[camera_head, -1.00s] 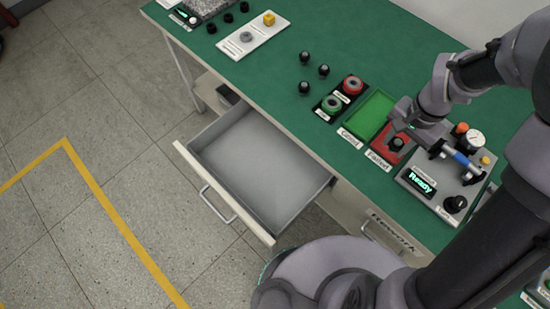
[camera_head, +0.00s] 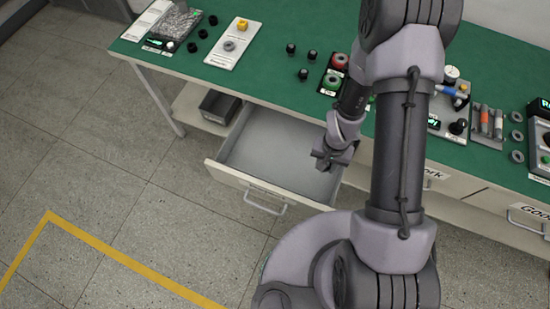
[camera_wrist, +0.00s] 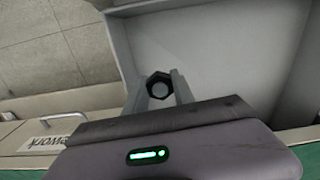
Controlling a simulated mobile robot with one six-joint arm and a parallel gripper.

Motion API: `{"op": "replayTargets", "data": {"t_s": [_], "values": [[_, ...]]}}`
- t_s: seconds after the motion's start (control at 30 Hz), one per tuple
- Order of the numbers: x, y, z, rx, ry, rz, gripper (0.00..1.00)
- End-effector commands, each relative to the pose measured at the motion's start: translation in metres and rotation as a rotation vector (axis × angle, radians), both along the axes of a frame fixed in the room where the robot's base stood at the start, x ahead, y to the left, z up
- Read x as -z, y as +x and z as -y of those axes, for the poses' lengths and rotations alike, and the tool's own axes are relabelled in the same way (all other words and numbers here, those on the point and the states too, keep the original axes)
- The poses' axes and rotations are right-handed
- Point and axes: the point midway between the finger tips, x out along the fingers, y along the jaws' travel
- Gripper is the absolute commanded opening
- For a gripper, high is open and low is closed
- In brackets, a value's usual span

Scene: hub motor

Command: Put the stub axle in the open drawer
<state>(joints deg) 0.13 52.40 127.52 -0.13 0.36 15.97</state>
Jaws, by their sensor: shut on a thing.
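The open drawer (camera_head: 262,150) sticks out of the front of the bench and its grey inside looks empty. My gripper (camera_head: 323,163) is over the right side of the drawer, near its right wall. In the wrist view, my gripper (camera_wrist: 160,92) is shut on the stub axle (camera_wrist: 158,86), a dark six-sided part with a lighter round end. The drawer's pale floor (camera_wrist: 225,55) shows below and beyond it in that view. The axle cannot be made out in the head view.
The green bench (camera_head: 255,75) holds several black round parts (camera_head: 303,74), a white tray (camera_head: 232,45) with a yellow and a grey piece, and red and green rings (camera_head: 338,62). A small dark bin (camera_head: 218,106) sits on the shelf left of the drawer. Floor in front is clear.

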Motion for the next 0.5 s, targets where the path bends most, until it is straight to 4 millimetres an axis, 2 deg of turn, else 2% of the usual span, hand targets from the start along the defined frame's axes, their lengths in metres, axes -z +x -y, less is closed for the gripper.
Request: {"op": "replayTargets", "data": {"t_s": [0.03, 0.1, 0.23, 0.37, 0.5], "values": [[0.019, -0.01, 0.0, 0.016, 0.0, -0.007, 0.0], [0.038, -0.019, 0.0, 0.041, 0.0, -0.004, 0.0], [0.056, -0.026, -0.003, 0.064, -0.001, 0.002, 0.0], [0.062, -0.006, -0.029, 0.061, 0.001, 0.007, 0.0], [0.067, 0.025, -0.068, 0.061, 0.001, 0.009, 0.0]]}}
